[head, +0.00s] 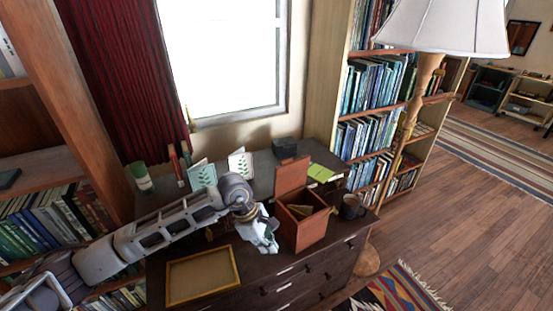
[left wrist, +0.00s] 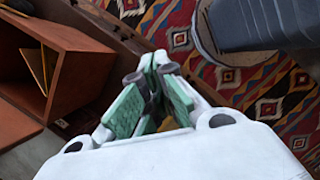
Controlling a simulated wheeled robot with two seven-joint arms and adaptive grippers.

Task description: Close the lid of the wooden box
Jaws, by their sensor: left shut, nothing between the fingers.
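The wooden box (head: 303,232) stands on the dark dresser, reddish brown. Its lid (head: 292,177) is open and stands roughly upright at the back edge. Some flat yellowish items lie inside. My left gripper (head: 270,246) is just left of the box's front, low over the dresser top, shut and empty; I cannot tell whether it touches the box. In the left wrist view, the green-padded fingers of the left gripper (left wrist: 158,64) meet at the tips, and the open box (left wrist: 85,75) is at the left. My right gripper is not in view.
A dark mug (head: 351,207) stands right of the box. An empty wooden frame or tray (head: 202,276) lies left of my gripper. Leaf-pattern cards (head: 240,163), a dark box (head: 285,147) and a green book (head: 320,172) are behind. A lamp (head: 440,28) stands at the right.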

